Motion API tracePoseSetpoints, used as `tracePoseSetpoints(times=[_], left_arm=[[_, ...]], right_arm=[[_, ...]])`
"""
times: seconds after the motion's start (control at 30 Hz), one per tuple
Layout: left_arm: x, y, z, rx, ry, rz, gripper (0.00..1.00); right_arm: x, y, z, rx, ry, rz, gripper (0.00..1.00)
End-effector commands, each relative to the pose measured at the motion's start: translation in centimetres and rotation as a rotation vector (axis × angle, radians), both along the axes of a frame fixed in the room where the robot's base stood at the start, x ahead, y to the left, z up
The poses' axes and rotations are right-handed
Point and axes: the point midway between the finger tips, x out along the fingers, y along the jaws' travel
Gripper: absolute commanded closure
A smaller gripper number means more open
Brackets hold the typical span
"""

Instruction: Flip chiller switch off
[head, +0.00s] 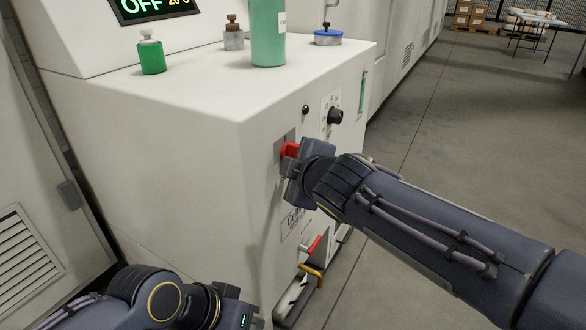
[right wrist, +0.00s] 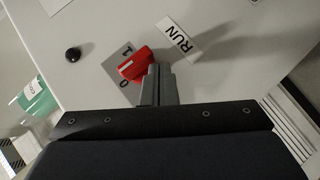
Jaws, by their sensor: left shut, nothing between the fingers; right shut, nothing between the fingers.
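The chiller (head: 190,150) is a large white cabinet with a lit display (head: 155,6) reading OFF. Its red rotary switch (head: 290,149) is on the side panel. My left gripper (head: 238,312) is low at the bottom edge, shut, fingertips not visible.
A green bottle (head: 268,35), small green jar (head: 151,55), brown-capped fitting (head: 233,36) and blue-rimmed cap (head: 328,38) stand on top. A black knob (head: 336,115), red-handled valve (head: 312,245) and yellow handle (head: 313,271) are on the panel.

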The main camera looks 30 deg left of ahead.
Motion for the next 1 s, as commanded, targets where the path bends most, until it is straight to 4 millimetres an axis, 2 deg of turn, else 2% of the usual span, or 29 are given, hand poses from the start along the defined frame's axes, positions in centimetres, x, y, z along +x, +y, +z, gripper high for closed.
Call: tracePoseSetpoints(times=[0.5,1.0], left_arm=[[0.0,0.0,1.4,0.0,0.0,0.0,1.0],[0.0,0.0,1.2,0.0,0.0,0.0,1.0]], right_arm=[[0.0,0.0,1.7,0.001,0.0,0.001,1.0],[-0.1,-0.1,1.6,0.001,0.0,0.001,1.0]])
